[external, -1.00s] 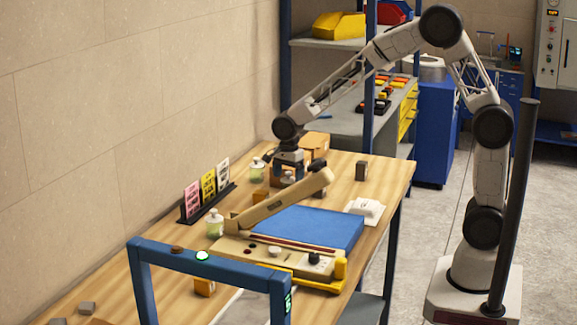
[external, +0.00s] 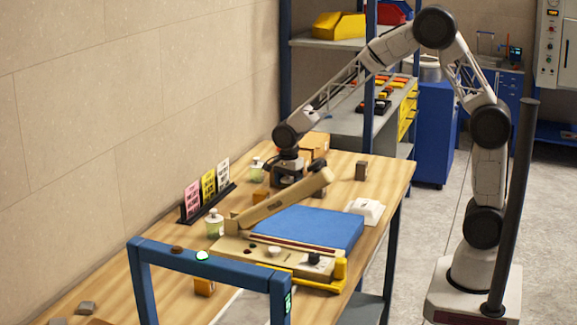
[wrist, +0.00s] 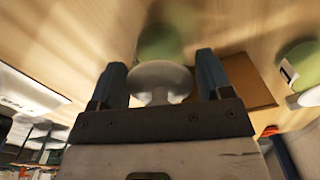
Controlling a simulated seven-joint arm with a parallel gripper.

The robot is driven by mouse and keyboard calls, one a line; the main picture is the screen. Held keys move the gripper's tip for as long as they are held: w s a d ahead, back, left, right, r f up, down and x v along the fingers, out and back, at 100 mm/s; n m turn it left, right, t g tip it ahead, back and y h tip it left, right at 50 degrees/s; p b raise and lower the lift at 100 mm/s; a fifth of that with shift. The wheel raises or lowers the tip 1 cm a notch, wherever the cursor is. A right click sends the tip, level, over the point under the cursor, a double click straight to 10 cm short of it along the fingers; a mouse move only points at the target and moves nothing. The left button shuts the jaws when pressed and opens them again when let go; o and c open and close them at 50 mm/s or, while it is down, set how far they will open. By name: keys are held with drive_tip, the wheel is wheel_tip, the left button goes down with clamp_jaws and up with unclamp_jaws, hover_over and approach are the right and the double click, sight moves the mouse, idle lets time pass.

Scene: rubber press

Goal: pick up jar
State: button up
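A jar with a pale green body and a white knobbed lid (wrist: 160,75) stands between the two fingers of my gripper (wrist: 160,62) in the wrist view. The fingers are apart on either side of the lid, and small gaps seem to show beside the green body. In the external view my gripper (external: 287,176) is low over the table behind the press handle, hiding most of this jar. Two similar jars stand on the table: one left of my gripper (external: 257,169) and one nearer the camera (external: 214,225).
The press with its tan handle (external: 290,202) and blue pad (external: 315,228) is just in front of my gripper. A cardboard box (external: 315,146) stands behind it. A card rack (external: 208,200) is at left. A brown block (wrist: 247,82) lies close to the right finger.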

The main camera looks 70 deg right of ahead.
clamp_jaws()
idle(0.4)
drive_tip(key=shift+r, duration=5)
